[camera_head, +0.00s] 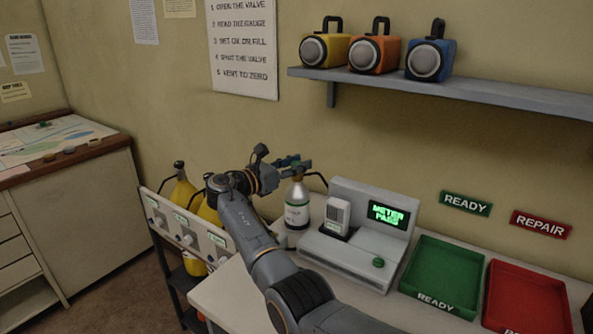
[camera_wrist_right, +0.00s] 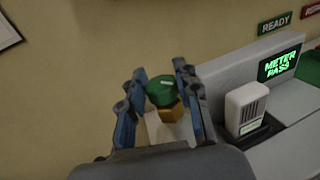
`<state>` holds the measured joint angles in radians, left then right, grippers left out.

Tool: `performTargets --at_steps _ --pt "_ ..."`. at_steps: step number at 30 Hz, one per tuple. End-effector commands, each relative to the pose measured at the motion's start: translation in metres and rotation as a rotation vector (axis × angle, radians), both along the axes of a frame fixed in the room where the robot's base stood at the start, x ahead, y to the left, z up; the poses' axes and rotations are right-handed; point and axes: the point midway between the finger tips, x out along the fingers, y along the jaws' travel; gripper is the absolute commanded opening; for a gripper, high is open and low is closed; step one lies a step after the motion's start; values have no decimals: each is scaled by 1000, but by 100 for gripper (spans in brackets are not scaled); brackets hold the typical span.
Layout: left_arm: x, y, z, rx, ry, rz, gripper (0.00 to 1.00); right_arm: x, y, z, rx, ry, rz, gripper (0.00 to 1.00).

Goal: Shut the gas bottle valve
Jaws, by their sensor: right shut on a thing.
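The gas bottle (camera_head: 297,207), white with a grey shoulder and a label, stands upright beside the grey console. Its valve has a green knob (camera_wrist_right: 160,90) above a brass-coloured body (camera_wrist_right: 171,112), both plain in the right wrist view. My right gripper (camera_head: 291,164) is at the top of the bottle. Its two fingers sit on either side of the green knob and are shut on it. In the head view the fingers hide most of the knob. The knob's turn position cannot be told. My left gripper is not in view.
The console screen (camera_head: 388,215) reads METER PASS, with a small white meter (camera_head: 337,215) docked before it. Right of it lie a green tray (camera_head: 440,262) and a red tray (camera_head: 528,292). Yellow cylinders (camera_head: 183,189) stand behind a panel at left. A shelf (camera_head: 450,86) hangs above.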

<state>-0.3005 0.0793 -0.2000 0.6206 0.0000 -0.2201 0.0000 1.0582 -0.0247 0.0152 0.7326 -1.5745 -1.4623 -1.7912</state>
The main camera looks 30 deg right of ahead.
Motion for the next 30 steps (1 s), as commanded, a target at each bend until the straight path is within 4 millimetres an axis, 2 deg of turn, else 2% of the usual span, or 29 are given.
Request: performTargets --at_steps 6,21,22,24,25,26,30 --pt "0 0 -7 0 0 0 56 0 0 -2 3 1 -37 0" --pt "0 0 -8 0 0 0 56 0 0 -2 5 2 -48 0" --pt "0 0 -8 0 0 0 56 0 0 -2 5 2 -48 34" --pt "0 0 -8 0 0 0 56 0 0 -2 5 2 -48 48" --pt "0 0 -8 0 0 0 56 0 0 -2 5 2 -48 54" --pt "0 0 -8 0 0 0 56 0 0 -2 4 2 -48 56" --pt "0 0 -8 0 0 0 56 0 0 -1 3 1 -47 56"
